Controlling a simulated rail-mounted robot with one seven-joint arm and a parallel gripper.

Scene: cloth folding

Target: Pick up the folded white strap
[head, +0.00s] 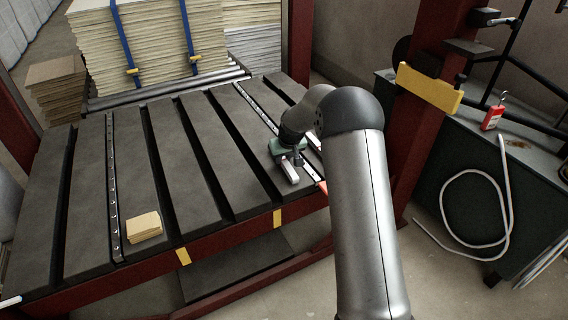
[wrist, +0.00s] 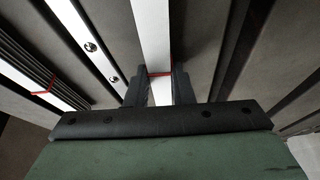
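The folded white strap (wrist: 155,38) is a narrow white band in the wrist view, with a red tie across it. It runs from the top edge down between my fingers. My gripper (wrist: 160,74) has a dark finger on each side of the strap, close against its edges, near the red tie. No clear gap shows between fingers and strap, so it appears shut on it. In the head view my gripper (head: 290,165) is low over the right part of the slatted table; my arm hides much of this spot.
The dark slatted table (head: 175,140) has gaps between its slats and a red frame. A small yellowish stack (head: 144,226) lies at its front left. A dark and white bundle with a red tie (wrist: 42,92) lies left of my gripper. Strapped sheets (head: 160,45) stand behind.

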